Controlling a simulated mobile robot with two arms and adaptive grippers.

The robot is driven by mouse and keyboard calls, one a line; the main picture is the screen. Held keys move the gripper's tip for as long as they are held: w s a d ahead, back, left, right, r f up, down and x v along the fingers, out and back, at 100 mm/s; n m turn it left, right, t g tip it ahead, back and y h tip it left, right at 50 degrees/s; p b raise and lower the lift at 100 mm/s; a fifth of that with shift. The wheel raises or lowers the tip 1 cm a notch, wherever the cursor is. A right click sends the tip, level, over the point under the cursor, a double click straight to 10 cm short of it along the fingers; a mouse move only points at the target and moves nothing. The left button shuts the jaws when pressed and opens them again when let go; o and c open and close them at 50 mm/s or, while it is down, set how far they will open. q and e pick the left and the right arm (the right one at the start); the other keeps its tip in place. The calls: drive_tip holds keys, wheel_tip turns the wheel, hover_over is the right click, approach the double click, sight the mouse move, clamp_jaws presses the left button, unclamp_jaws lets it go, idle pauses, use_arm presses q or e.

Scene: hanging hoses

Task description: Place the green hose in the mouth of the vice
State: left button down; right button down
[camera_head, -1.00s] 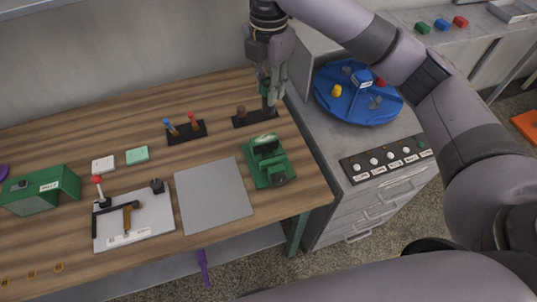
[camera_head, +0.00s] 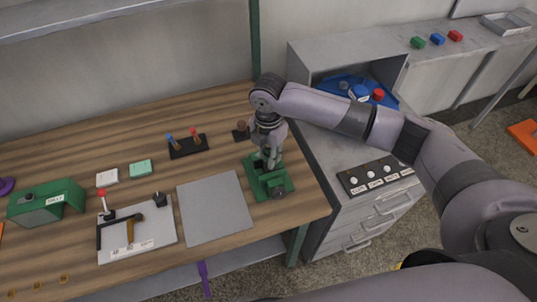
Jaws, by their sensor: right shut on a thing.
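The green vice (camera_head: 272,183) stands on the wooden bench near its right end. My right gripper (camera_head: 267,158) points down right over the mouth of the vice. It is shut on what appears to be the green hose, which the fingers almost wholly hide. I cannot tell whether the hose is inside the mouth or just above it. My left gripper is not in view.
A black holder with a brown hose (camera_head: 241,130) stands behind the vice. Another holder (camera_head: 188,148) carries blue and red hoses. A grey mat (camera_head: 214,208) lies left of the vice. A grey drawer cabinet (camera_head: 335,215) stands right of the bench.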

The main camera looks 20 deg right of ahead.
drive_tip(key=shift+f, duration=0.65)
drive_tip(key=shift+f, duration=0.15)
drive_tip(key=shift+s+f, duration=0.35)
drive_tip(key=shift+f, duration=0.15)
drive_tip(key=c, duration=1.5)
unclamp_jaws()
drive_tip(key=shift+f, duration=0.1)
drive_tip(key=shift+c, duration=0.2)
drive_tip(key=shift+o, duration=0.9)
drive_tip(key=shift+w+f, duration=0.1)
